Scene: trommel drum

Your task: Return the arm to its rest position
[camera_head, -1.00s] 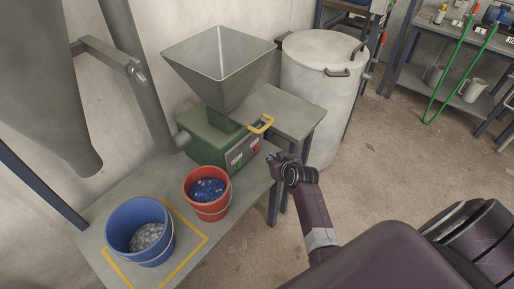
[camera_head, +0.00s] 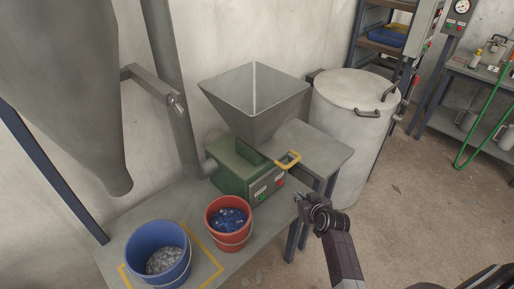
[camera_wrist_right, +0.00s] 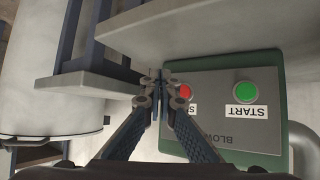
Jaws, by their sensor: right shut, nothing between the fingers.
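My right gripper (camera_head: 303,198) is just right of the green blower box (camera_head: 232,168) in the head view, its fingers pointing toward the box. It is shut and empty. In the right wrist view my right gripper (camera_wrist_right: 160,78) has its fingertips together in front of the blower panel (camera_wrist_right: 225,82). They overlap the panel's edge beside the red button (camera_wrist_right: 186,92); I cannot tell whether they touch it. The green START button (camera_wrist_right: 245,91) is clear of the fingers. My left gripper is not in view.
A red bucket (camera_head: 228,224) and a blue bucket (camera_head: 158,255) stand on the bench. A lidded drum (camera_head: 350,130) stands behind. Floor at right (camera_head: 430,200) is clear.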

